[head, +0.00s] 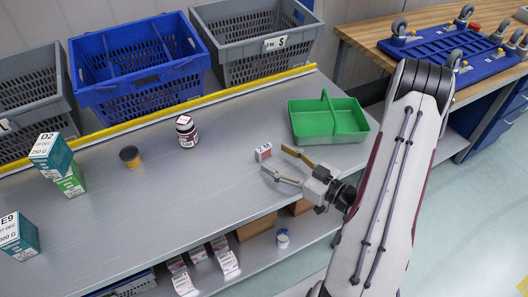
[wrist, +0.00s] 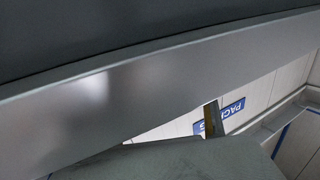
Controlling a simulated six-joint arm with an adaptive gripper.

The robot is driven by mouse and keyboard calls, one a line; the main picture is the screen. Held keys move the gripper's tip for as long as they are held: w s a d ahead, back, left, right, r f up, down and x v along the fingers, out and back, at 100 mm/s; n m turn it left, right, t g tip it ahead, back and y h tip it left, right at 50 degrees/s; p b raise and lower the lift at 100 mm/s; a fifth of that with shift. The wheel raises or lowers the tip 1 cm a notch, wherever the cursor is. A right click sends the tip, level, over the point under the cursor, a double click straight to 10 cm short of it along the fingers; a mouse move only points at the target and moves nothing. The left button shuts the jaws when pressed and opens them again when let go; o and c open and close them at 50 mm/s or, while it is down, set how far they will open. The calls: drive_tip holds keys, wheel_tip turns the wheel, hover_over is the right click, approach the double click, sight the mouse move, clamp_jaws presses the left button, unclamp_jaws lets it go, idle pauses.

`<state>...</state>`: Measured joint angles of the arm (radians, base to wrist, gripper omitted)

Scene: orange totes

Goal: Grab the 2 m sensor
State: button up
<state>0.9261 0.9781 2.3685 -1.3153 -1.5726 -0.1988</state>
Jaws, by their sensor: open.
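The 2 m sensor is a small white and red box (head: 263,152) marked "2M" on the grey table, left of the green tray. My gripper (head: 272,162) is open at the table's right part, its two yellowish fingers spread and pointing left toward the box. The box is close to the fingertips, near the gap between them; I cannot tell whether a finger touches it. In the wrist view one finger (wrist: 211,118) shows in part, and the box does not appear there.
A green divided tray (head: 328,118) stands behind my gripper. Blue (head: 140,64) and grey (head: 255,45) crates line the back behind a yellow edge. The table's middle is clear.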

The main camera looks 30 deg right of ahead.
sight(267, 152)
drive_tip(key=shift+x, duration=1.7)
drive_tip(key=shift+r, duration=0.1)
drive_tip(key=c, duration=1.2)
